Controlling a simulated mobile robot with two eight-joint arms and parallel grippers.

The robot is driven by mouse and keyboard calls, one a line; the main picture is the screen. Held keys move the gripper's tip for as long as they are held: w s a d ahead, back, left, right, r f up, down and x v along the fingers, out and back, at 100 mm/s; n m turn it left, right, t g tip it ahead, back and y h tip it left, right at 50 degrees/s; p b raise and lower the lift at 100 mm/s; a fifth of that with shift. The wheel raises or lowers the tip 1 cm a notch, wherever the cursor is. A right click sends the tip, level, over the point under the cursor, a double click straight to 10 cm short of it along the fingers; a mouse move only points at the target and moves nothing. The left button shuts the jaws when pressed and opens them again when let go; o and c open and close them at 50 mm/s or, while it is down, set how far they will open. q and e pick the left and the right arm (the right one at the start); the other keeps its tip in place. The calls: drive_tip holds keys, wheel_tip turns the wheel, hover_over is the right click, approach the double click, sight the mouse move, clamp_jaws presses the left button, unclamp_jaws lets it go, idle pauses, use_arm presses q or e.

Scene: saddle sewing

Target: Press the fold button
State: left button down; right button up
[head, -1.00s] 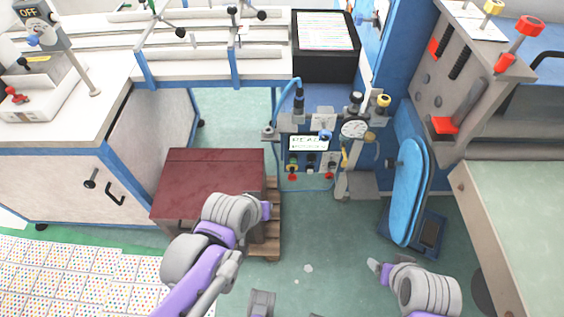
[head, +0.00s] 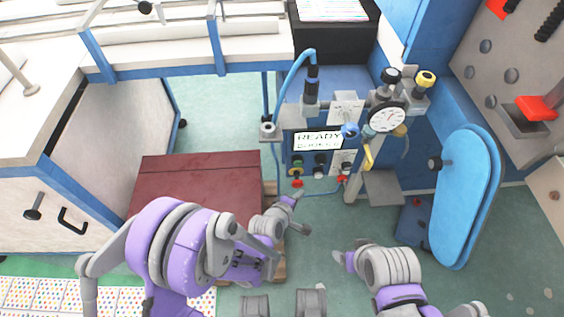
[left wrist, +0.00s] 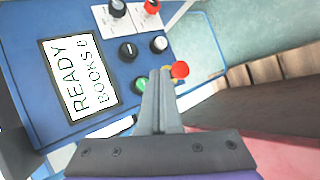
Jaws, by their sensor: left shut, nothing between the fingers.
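A blue control panel (head: 300,146) carries a lit display (head: 317,141) reading READY, with a smaller line below it. In the left wrist view a green button (left wrist: 142,85) and a red button (left wrist: 180,69) sit by the panel's edge, beside black knobs (left wrist: 128,50). No fold label is readable. My left gripper (head: 294,198) is shut and empty, just below the panel in the head view.
A dark red box (head: 195,183) on a wooden pallet stands below my left arm. A round gauge (head: 387,120) and valves stand right of the panel. A blue padded board (head: 468,195) stands farther right. Green floor (head: 330,215) is clear between my grippers.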

sight(298, 163)
use_arm(q)
drive_tip(key=f, duration=0.1)
drive_tip(key=w+f+n, duration=0.1)
drive_tip(key=f, duration=0.1)
drive_tip(key=shift+d+t+b, duration=0.2)
drive_tip(key=shift+t+b, duration=0.1)
drive_tip(key=shift+b, duration=0.1)
drive_tip(key=w, duration=0.9)
drive_tip(key=shift+w+a, duration=0.1)
idle(1.9)
drive_tip(key=shift+w, duration=0.3)
